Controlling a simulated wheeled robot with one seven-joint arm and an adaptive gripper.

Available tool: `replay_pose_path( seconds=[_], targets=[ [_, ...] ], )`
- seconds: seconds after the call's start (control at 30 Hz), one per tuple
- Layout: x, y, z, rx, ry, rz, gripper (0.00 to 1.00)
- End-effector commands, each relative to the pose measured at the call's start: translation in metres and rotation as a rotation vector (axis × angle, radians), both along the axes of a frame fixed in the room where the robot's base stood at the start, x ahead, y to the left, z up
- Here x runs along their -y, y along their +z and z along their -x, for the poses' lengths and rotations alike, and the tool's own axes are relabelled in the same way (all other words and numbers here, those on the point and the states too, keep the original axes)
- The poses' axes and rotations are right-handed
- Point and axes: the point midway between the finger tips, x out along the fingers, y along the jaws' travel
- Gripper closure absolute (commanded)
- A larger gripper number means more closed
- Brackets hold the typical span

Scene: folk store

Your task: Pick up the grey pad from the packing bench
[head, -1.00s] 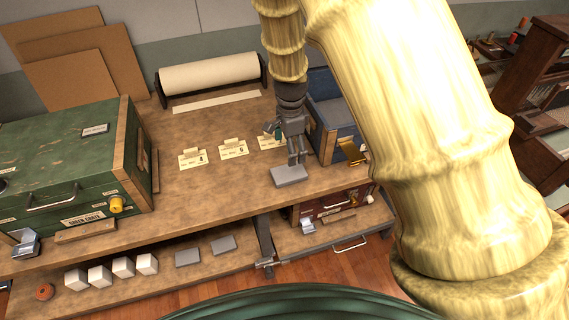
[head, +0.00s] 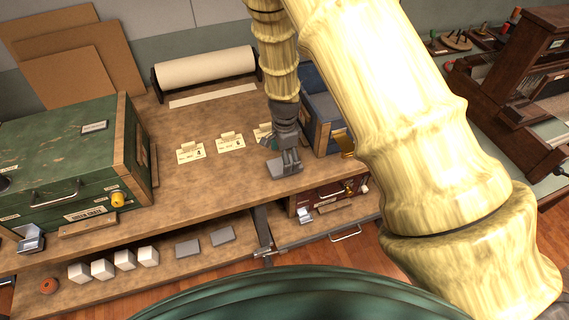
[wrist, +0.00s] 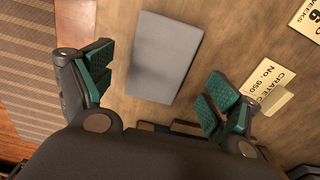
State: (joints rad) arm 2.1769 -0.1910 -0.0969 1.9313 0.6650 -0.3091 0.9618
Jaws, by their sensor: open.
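The grey pad (head: 278,172) lies flat near the front edge of the packing bench (head: 190,190). In the wrist view the pad (wrist: 163,57) is a plain grey rectangle, lying slightly tilted in the picture on the brown bench top. My gripper (head: 289,162) points down over the pad and partly hides it in the head view. In the wrist view my gripper (wrist: 158,90) is open and empty. Its green-lined fingers are on either side of the pad's near end, apart from it. The exact height gap cannot be told.
A green crate (head: 60,160) stands at the left, and a blue crate (head: 325,110) is close to the right of my gripper. Paper cards (head: 230,143) lie behind. Two more grey pads (head: 222,236) and white blocks (head: 125,260) are on the lower shelf.

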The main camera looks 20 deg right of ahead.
Motion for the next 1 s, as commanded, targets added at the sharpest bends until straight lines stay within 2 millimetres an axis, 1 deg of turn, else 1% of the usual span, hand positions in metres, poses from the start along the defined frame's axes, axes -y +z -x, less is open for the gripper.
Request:
replay_pose_path(
  seconds=[0.2, 0.3, 0.63, 0.7, 0.77, 0.83, 0.87, 1.0],
  targets=[
    [0.0, -0.019, 0.001, 0.0, -0.001, 0.0, 0.11],
    [0.0, -0.024, 0.0, 0.0, -0.001, 0.0, 0.11],
    [0.0, -0.028, 0.0, 0.001, -0.001, 0.001, 0.11],
    [0.0, -0.028, 0.0, 0.001, -0.001, 0.001, 0.23],
    [0.0, -0.028, 0.0, 0.001, 0.0, 0.001, 0.33],
    [0.0, -0.028, 0.0, 0.001, -0.001, 0.001, 0.45],
    [0.0, -0.028, 0.0, 0.001, -0.001, 0.001, 0.47],
    [0.0, -0.028, 0.0, 0.001, 0.0, 0.001, 0.47]
  ],
)
